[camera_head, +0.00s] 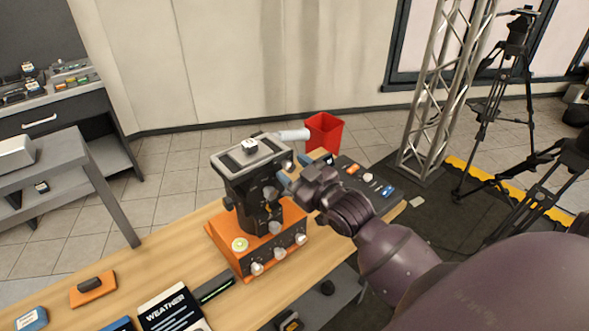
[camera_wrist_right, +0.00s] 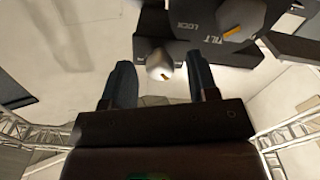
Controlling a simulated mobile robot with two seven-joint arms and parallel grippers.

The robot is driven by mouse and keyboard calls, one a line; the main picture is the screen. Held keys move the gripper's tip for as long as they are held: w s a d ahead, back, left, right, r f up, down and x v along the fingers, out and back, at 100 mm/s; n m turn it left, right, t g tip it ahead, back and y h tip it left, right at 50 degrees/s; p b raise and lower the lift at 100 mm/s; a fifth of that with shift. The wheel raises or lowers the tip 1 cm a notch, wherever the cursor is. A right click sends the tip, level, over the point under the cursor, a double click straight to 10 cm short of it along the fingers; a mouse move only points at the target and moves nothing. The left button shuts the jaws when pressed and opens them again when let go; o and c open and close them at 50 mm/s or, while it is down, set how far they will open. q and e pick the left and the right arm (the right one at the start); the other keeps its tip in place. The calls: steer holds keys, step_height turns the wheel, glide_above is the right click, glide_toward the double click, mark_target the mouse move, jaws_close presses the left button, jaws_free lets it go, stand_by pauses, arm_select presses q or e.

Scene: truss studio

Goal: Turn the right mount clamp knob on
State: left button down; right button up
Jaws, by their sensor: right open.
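A black mount (camera_head: 250,170) stands on an orange base (camera_head: 224,237) with several pale knobs, on the wooden table. My right gripper (camera_head: 292,171) reaches in from the right beside the mount's upper right side. In the right wrist view its two blue-grey fingers (camera_wrist_right: 158,66) are apart. A pale grey knob with an orange mark (camera_wrist_right: 160,62) shows between and just beyond the fingertips, with no clear contact. A second pale knob (camera_wrist_right: 241,17) sits by the "TILT LOCK" lettering. I cannot read a label for the knob between the fingers. My left gripper is out of view.
A dark control panel (camera_head: 350,176) lies on the table behind my right gripper. A red bin (camera_head: 324,132) stands beyond the table. A "WEATHER" card (camera_head: 172,309) and an orange block (camera_head: 92,289) lie front left. Bare wood (camera_head: 160,265) shows left of the base.

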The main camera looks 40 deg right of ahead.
steer(key=c, duration=0.9)
